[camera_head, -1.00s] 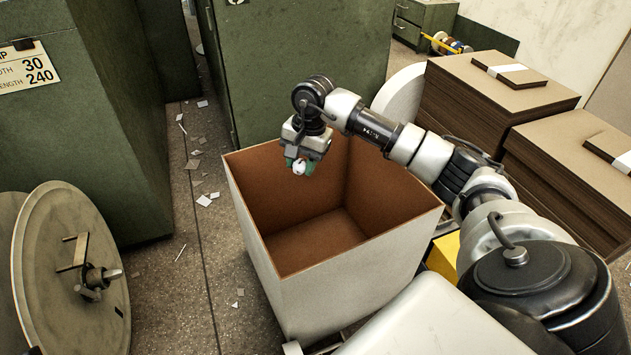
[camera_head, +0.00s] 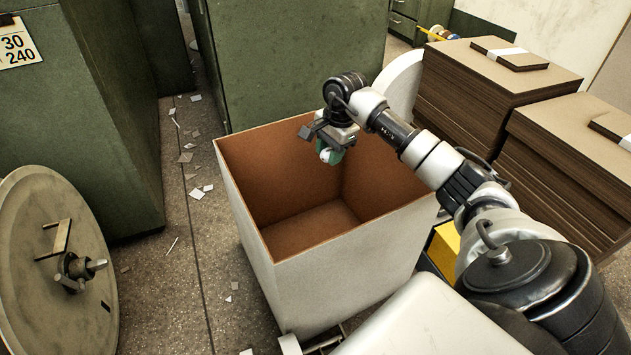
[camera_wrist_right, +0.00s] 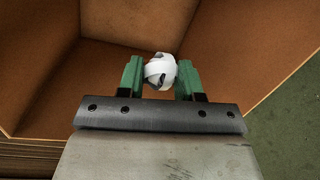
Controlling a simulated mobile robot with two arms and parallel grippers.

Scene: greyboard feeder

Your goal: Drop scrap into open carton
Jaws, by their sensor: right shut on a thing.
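The open carton (camera_head: 330,280) stands in the middle of the head view, white outside and brown inside; the part of its floor that shows is bare. My right gripper (camera_head: 330,155) is over the carton's opening, near its back wall. In the wrist view its green fingers are shut on the scrap (camera_wrist_right: 160,71), a crumpled white and grey ball. The scrap (camera_head: 325,155) shows only as a small pale spot in the head view. The carton's brown inner walls (camera_wrist_right: 110,60) lie beyond the scrap in the wrist view. My left gripper is not in view.
Stacks of brown board (camera_head: 480,105) stand right of the carton. Green cabinets (camera_head: 290,60) stand behind it and at the left. A large round disc (camera_head: 60,235) is at lower left. Small paper bits (camera_head: 197,193) litter the floor between.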

